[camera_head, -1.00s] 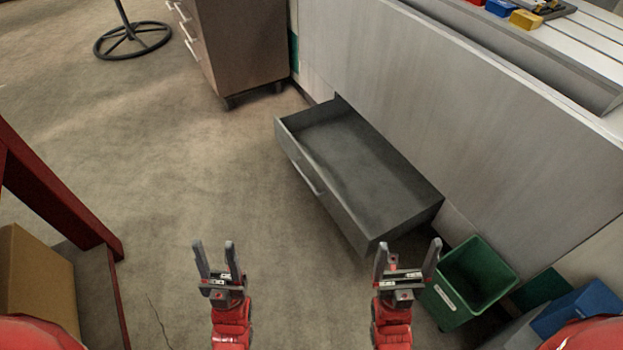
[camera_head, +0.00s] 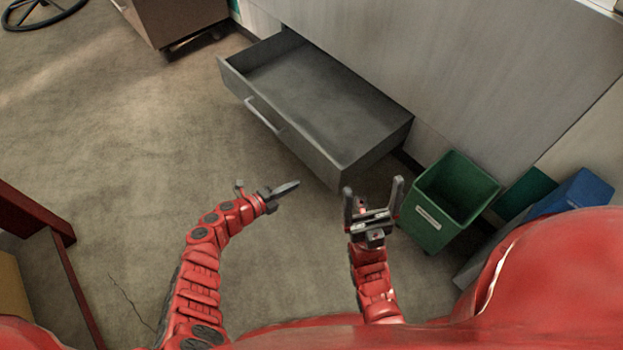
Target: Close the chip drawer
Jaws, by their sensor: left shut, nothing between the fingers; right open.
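The grey chip drawer (camera_head: 318,103) stands pulled out low from the pale machine base and looks empty. Its front panel (camera_head: 283,132) faces the lower left and carries a light bar handle (camera_head: 263,115). My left gripper (camera_head: 296,185) is shut and empty, pointing right, below the drawer front and apart from it in the picture. My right gripper (camera_head: 374,186) is open and empty, pointing up, just below the drawer's near right corner. I cannot tell whether it is touching the drawer.
A green bin (camera_head: 447,200) stands right of my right gripper, with a blue bin (camera_head: 577,195) beyond it. A brown cabinet (camera_head: 178,20) stands at the top left. A red-framed table (camera_head: 38,213) is at the left edge. The floor left of the drawer is clear.

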